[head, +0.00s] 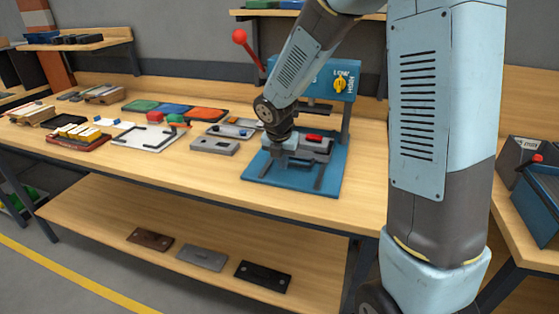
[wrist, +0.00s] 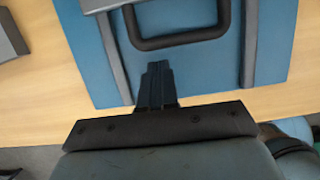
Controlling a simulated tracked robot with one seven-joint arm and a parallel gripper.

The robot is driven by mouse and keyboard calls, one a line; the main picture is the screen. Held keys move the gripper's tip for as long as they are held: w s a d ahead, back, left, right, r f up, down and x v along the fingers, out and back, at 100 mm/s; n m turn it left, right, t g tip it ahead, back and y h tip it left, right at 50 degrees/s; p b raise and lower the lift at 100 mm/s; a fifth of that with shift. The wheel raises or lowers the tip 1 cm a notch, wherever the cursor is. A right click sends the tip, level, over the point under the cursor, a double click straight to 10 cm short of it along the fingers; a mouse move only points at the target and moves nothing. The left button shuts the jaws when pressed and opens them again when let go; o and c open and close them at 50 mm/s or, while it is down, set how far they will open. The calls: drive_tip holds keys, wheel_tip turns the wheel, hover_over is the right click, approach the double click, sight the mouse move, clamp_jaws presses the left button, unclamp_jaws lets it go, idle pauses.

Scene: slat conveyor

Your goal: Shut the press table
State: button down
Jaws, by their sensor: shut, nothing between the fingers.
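The blue press (head: 327,77) stands on the workbench, with a red ball lever at its left and a yellow knob on its head. Its grey press table (head: 318,150) sits over the blue base plate (head: 290,182), between two dark rails, with a red piece on top. In the wrist view the table's dark U-shaped handle (wrist: 185,41) shows at the top, over the blue plate (wrist: 200,75). My gripper (wrist: 158,66) is shut and empty, with its fingertips just below the handle's left corner. I cannot tell whether they touch. In the head view my arm hides part of the table.
A grey block (head: 214,146) lies left of the press, near a white board (head: 150,137). Coloured trays (head: 172,110) stand farther back. Several flat plates lie on the lower shelf (head: 180,215). A blue bin (head: 538,205) stands at the right. Bare bench lies in front of the press.

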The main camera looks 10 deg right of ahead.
drive_tip(key=shift+w+d+f, duration=0.1)
drive_tip(key=shift+w+d, duration=0.15)
drive_tip(key=shift+w, duration=0.2)
drive_tip(key=w+d, duration=0.1)
drive_tip(key=w, duration=0.2)
drive_tip(key=w+d, duration=0.2)
drive_tip(key=w, duration=0.1)
drive_tip(key=w+d, duration=0.1)
drive_tip(key=w, duration=0.2)
drive_tip(key=shift+d+f, duration=0.1)
drive_tip(key=shift+d, duration=0.25)
